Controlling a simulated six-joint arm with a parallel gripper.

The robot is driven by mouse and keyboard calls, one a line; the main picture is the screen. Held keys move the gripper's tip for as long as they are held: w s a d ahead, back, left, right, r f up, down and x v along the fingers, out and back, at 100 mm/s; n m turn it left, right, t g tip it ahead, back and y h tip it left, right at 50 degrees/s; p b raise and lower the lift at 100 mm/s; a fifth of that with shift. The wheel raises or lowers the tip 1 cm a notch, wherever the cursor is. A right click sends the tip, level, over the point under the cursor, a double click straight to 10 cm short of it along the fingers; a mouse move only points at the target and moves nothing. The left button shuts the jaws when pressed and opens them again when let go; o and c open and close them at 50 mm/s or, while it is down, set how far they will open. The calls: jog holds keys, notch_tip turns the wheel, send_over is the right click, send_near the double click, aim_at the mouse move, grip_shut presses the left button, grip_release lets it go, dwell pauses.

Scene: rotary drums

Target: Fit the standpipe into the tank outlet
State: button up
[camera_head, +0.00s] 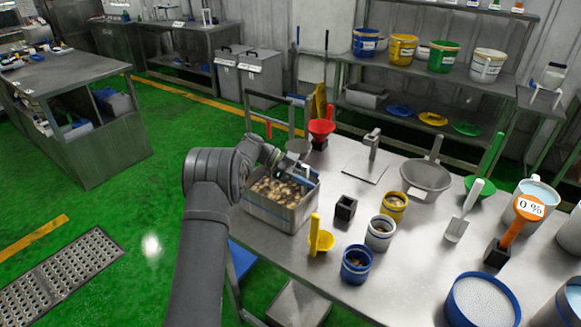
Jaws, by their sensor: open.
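My gripper (296,170) is above the far right part of a square metal bin (262,212) full of brown and pale pieces, at the left end of the steel table. The gripper is small and partly covered by my arm; it is open. I see nothing in it. I cannot make out a standpipe or a tank outlet for certain. The bin is the nearest tank-like thing; its floor is hidden by the pieces.
On the table (290,249) stand a yellow scoop (320,238), a black square holder (345,208), a blue cup (356,264), a white cup (380,233), a yellow cup (393,207) and a grey pan (426,177). Larger tubs crowd the right end.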

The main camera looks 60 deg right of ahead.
jog(key=v, duration=1.7)
jog(key=shift+r, duration=0.2)
jog(key=shift+s+d+f, duration=0.1)
jog(key=shift+s, duration=0.15)
jog(key=x, duration=0.8)
jog(key=shift+w, duration=0.15)
jog(key=shift+v, duration=1.15)
jog(key=shift+x, duration=1.25)
dwell(1.2)
